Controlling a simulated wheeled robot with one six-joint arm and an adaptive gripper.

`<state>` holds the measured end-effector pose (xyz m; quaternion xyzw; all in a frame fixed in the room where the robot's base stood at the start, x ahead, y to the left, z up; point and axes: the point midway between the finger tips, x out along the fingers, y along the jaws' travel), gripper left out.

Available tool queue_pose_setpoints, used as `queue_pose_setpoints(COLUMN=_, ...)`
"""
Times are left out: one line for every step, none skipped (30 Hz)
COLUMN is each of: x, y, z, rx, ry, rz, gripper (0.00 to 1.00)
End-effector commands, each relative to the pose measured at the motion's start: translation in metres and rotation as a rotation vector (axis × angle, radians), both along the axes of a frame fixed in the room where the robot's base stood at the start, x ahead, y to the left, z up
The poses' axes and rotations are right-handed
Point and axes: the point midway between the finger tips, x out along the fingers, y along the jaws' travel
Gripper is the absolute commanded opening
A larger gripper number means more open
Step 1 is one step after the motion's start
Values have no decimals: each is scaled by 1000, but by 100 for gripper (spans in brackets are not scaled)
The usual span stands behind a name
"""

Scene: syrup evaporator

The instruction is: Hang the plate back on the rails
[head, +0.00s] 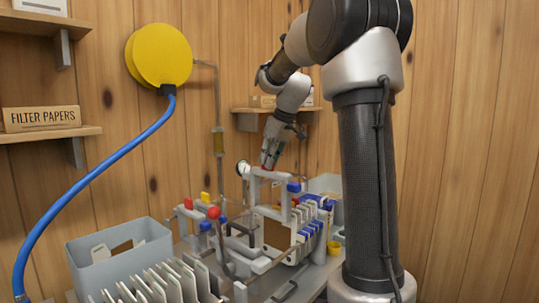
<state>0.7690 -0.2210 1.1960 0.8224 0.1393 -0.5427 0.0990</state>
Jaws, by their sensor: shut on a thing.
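My gripper (269,162) is at the end of the arm, pointing down over the filter press in the middle of the head view. It is shut on the grey top bar of a plate (268,174). The plate is upright. Its lower part is partly hidden among the press parts, and I cannot tell whether it touches the rails. A rail (270,262) runs along the near side of the press. Several other plates (309,222), pale with blue tabs, stand in a row on the press to the right of the held plate.
A grey bin (120,262) with pale pieces inside stands at the left. Several pale plates (165,283) stand in a row in front of it. A blue hose (95,175) runs to a yellow disc (158,56). A red-knobbed lever (214,212) rises left of the press.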

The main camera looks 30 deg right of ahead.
Motion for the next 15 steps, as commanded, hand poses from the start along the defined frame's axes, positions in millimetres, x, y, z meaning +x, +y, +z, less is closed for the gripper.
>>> queue_pose_setpoints(x=0, y=0, z=1, rx=0, ry=-2, rz=0, gripper=0)
queue_pose_setpoints(x=0, y=0, z=1, rx=0, ry=-2, rz=0, gripper=0)
queue_pose_setpoints(x=0, y=0, z=1, rx=0, ry=-2, rz=0, gripper=0)
queue_pose_setpoints(x=0, y=0, z=1, rx=0, ry=-2, rz=0, gripper=0)
queue_pose_setpoints(x=0, y=0, z=1, rx=0, ry=-2, rz=0, gripper=0)
queue_pose_setpoints(x=0, y=0, z=1, rx=0, ry=-2, rz=0, gripper=0)
queue_pose_setpoints(x=0, y=0, z=1, rx=0, ry=-2, rz=0, gripper=0)
queue_pose_setpoints(x=0, y=0, z=0, rx=0, ry=-2, rz=0, gripper=0)
queue_pose_setpoints(x=0, y=0, z=-1, rx=-1, ry=-1, rz=0, gripper=0)
queue_pose_setpoints(x=0, y=0, z=-3, rx=0, ry=-1, rz=0, gripper=0)
queue_pose_setpoints(x=0, y=0, z=-5, rx=0, ry=0, rz=0, gripper=0)
queue_pose_setpoints(x=0, y=0, z=-9, rx=0, ry=0, rz=0, gripper=0)
queue_pose_setpoints(x=0, y=0, z=-12, rx=0, ry=0, rz=-1, gripper=0)
queue_pose_setpoints(x=0, y=0, z=-16, rx=0, ry=1, rz=-1, gripper=0)
queue_pose_setpoints(x=0, y=0, z=-20, rx=0, ry=1, rz=-1, gripper=0)
